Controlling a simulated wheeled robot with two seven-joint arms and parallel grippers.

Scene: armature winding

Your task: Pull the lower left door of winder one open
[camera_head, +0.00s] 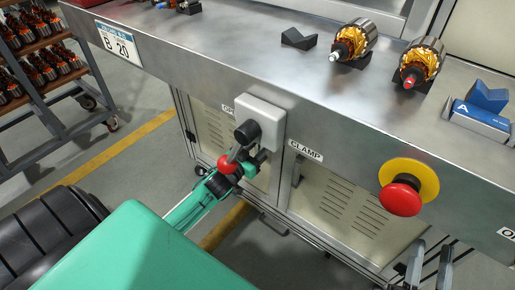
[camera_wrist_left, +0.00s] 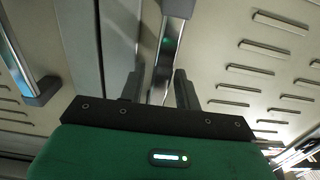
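The winder's lower left door (camera_head: 215,130) is a cream louvred panel under the bench, and it looks closed. My left gripper (camera_head: 256,166) is small and dark at this door's right side, below the lever box. It partly hides the door handle there. In the left wrist view, my left gripper (camera_wrist_left: 157,90) has its fingers apart, one on each side of a vertical metal handle (camera_wrist_left: 168,55). Gaps show beside the handle, and contact is not clear. My right gripper (camera_head: 430,265) is at the lower right edge, fingers apart and empty.
A red-knobbed lever (camera_head: 230,162) on a grey box (camera_head: 260,118) hangs close above my left gripper. The right louvred door (camera_head: 345,200) has its own handle (camera_head: 298,170). A red emergency button (camera_head: 401,198) protrudes from the bench front. A rack (camera_head: 60,95) stands at the left.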

